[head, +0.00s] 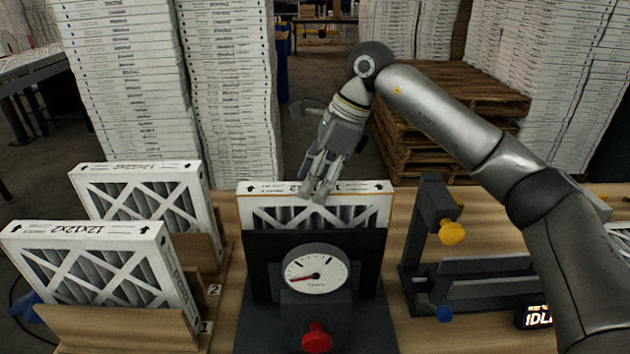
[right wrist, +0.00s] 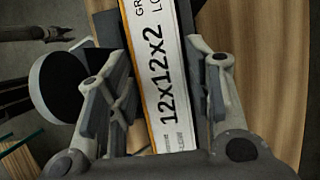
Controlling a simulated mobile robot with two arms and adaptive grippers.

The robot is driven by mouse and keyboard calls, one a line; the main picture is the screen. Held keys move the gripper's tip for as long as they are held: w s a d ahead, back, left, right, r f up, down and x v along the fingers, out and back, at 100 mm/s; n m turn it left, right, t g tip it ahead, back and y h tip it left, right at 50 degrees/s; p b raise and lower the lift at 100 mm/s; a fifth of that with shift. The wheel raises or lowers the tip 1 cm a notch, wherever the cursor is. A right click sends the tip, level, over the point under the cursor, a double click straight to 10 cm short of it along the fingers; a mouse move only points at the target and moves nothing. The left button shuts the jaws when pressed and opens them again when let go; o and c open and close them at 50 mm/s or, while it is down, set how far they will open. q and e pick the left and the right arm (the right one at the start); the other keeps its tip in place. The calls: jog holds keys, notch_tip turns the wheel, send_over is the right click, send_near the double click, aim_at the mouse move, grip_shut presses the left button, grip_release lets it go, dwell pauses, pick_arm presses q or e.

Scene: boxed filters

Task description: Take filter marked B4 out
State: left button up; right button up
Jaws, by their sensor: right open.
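A white-framed pleated filter (head: 262,187) stands upright in a dark fixture (head: 258,268) with a round gauge on its front. My right gripper (head: 319,193) points down at the filter's top edge, near its middle. In the right wrist view the filter's top edge (right wrist: 163,85), printed 12x12x2, lies between the two open fingers, with a gap visible at least on the right. I cannot read a B4 mark on it. Its lower part is hidden by the fixture. My left gripper is not in view.
Two similar filters stand in wooden slots at the left, one in front (head: 85,232) and one behind (head: 135,178). A red knob (head: 317,337) sits below the gauge (head: 315,270). A black fixture with a yellow knob (head: 452,232) stands at the right. Tall filter stacks and pallets fill the back.

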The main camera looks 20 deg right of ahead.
jog(key=shift+r+p, duration=1.4)
jog(key=shift+r, duration=0.8)
jog(key=o, duration=0.6)
jog(key=shift+c, duration=0.2)
